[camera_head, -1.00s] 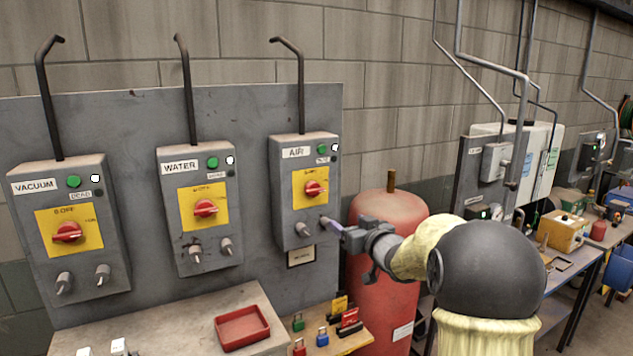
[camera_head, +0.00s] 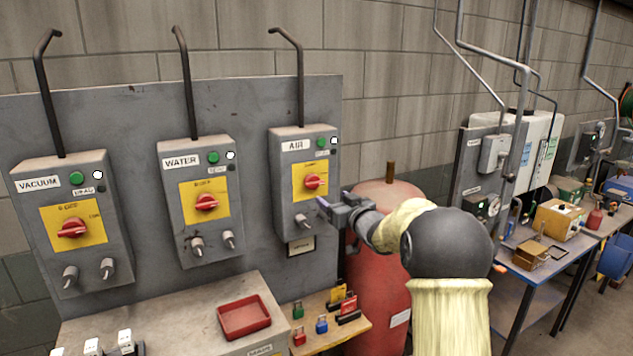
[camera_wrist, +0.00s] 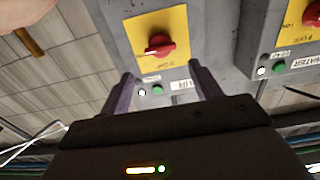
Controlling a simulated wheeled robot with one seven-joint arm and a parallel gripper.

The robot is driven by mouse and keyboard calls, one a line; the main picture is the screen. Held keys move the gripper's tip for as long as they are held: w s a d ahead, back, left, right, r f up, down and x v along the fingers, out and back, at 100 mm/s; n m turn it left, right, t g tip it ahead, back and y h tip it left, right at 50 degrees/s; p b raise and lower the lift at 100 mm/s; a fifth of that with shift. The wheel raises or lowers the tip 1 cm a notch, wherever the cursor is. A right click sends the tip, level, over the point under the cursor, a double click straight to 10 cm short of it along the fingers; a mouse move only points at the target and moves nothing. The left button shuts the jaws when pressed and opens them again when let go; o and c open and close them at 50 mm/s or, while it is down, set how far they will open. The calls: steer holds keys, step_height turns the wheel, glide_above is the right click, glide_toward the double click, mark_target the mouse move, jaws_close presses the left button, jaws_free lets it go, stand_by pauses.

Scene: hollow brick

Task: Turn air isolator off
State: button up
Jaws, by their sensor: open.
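The air isolator is a grey box (camera_head: 284,174) labelled AIR on the right of the panel. Its red rotary knob (camera_head: 315,181) sits on a yellow plate (camera_head: 302,191). My gripper (camera_head: 326,205) is just below and to the right of this knob, apart from it, and partly covers the lower right of the box. In the wrist view, which is upside down, the red knob (camera_wrist: 158,44) shows beyond the two purple fingers of my gripper (camera_wrist: 162,74). The fingers are spread with nothing between them.
The WATER box (camera_head: 203,240) and VACUUM box (camera_head: 78,275) hang to the left. A red cylinder (camera_head: 375,285) stands under my arm. Below are a red tray (camera_head: 243,317) and several padlocks.

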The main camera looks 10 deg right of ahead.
mark_target(316, 186)
steer(key=p+x, duration=0.5)
steer(key=x, duration=0.5)
steer(key=shift+w, duration=0.15)
steer(key=shift+w+a, duration=0.15)
steer(key=shift+w, duration=0.2)
steer(key=c, duration=0.7)
